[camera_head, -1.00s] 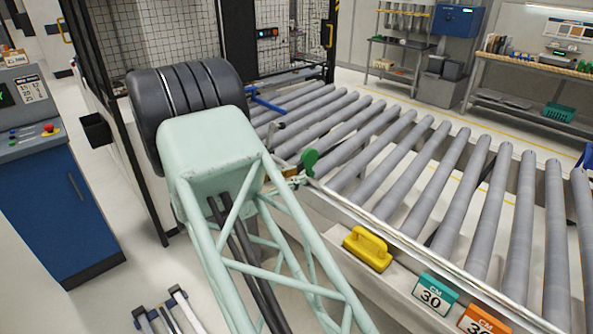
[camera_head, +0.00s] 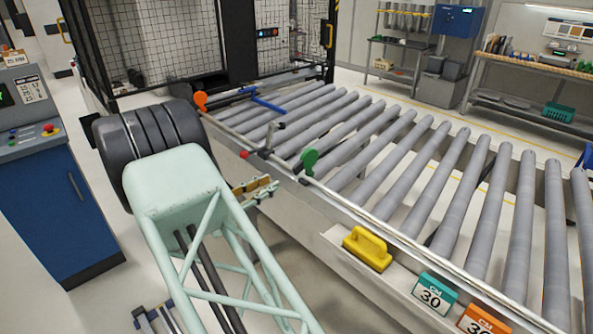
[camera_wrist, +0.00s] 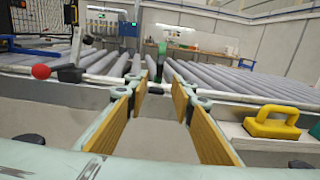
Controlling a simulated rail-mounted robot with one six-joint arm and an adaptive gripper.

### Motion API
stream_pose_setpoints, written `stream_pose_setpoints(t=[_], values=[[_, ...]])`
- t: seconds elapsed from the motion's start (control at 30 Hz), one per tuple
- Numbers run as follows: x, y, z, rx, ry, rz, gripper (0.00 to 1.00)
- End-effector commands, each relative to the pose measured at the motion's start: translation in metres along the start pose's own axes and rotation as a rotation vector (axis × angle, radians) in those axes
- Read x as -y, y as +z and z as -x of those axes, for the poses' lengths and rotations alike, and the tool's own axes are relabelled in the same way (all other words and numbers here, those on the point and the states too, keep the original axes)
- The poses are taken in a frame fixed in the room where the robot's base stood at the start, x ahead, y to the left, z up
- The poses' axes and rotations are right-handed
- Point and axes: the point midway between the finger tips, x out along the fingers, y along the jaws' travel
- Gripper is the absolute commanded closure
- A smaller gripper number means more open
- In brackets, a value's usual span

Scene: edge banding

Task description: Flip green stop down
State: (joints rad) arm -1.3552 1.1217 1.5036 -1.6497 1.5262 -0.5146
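The green stop (camera_head: 309,160) is on the near rail of the roller conveyor, and its green rounded part stands up above the rail. In the wrist view the green stop (camera_wrist: 151,68) shows beyond my fingers, roughly centred between them. My gripper (camera_head: 262,187) is to the left of the conveyor's near side, apart from the stop. In the wrist view my gripper (camera_wrist: 160,90) has its two tan-padded fingers spread, with nothing between them.
A red-knobbed lever (camera_head: 244,154), a blue stop (camera_head: 262,100) and an orange knob (camera_head: 200,100) are farther along the conveyor. A yellow handle block (camera_head: 367,247) and numbered cards (camera_head: 435,294) sit on the near ledge. A blue control cabinet (camera_head: 60,205) stands at left.

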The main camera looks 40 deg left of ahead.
Motion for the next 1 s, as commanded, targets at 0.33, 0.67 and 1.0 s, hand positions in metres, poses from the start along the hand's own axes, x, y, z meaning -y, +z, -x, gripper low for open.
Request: stream_pose_setpoints(t=[0.33, 0.67, 1.0], values=[[0.001, -0.001, -0.031, 0.000, -0.002, -0.001, 0.77], [0.001, 0.000, -0.074, 0.000, -0.002, -0.001, 0.77], [0.000, 0.000, -0.116, 0.000, -0.001, 0.000, 0.77]])
